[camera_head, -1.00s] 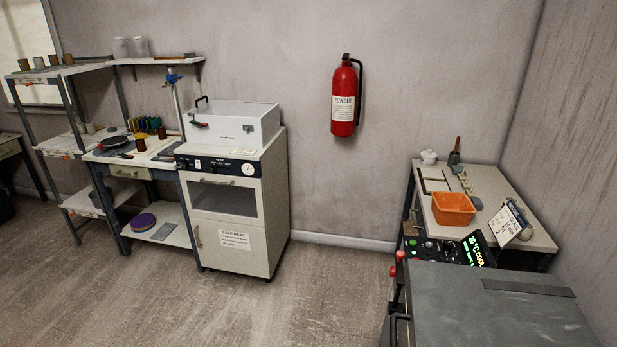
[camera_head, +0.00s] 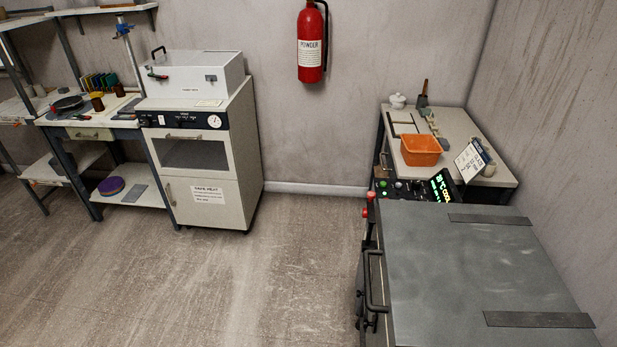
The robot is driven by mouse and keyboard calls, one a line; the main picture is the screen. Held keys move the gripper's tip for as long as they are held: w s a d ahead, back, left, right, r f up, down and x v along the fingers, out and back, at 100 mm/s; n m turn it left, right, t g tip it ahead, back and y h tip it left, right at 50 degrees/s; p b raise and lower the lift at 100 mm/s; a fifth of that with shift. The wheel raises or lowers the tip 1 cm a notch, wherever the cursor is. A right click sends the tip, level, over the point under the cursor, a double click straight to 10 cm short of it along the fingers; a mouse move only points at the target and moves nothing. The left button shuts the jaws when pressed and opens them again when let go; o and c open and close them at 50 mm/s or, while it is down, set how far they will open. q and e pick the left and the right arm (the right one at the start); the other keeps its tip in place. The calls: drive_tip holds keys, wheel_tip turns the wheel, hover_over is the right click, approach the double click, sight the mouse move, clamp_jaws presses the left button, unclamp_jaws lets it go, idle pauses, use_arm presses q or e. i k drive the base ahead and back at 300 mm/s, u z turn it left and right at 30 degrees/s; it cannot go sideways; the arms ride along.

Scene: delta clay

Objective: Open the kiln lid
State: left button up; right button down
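The kiln (camera_head: 367,272) stands at the lower right, cut off by the bottom edge of the picture. Its flat grey lid (camera_head: 440,275) lies level and looks shut. Two dark strips (camera_head: 538,319) cross the right part of the lid. A black bar handle (camera_head: 374,281) is on the left side, near the lid's front edge. A control panel (camera_head: 415,188) with a lit green display and a red knob sits at the kiln's far end. Neither of my grippers shows in this view.
A side table (camera_head: 484,182) with an orange bin (camera_head: 421,149) stands behind the kiln. A white cabinet (camera_head: 204,155) and a shelf bench (camera_head: 98,120) line the back wall. A fire extinguisher (camera_head: 312,45) hangs there. The floor (camera_head: 290,265) left of the kiln is clear.

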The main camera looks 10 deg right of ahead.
sight(454, 275)
drive_tip(key=z, duration=1.1)
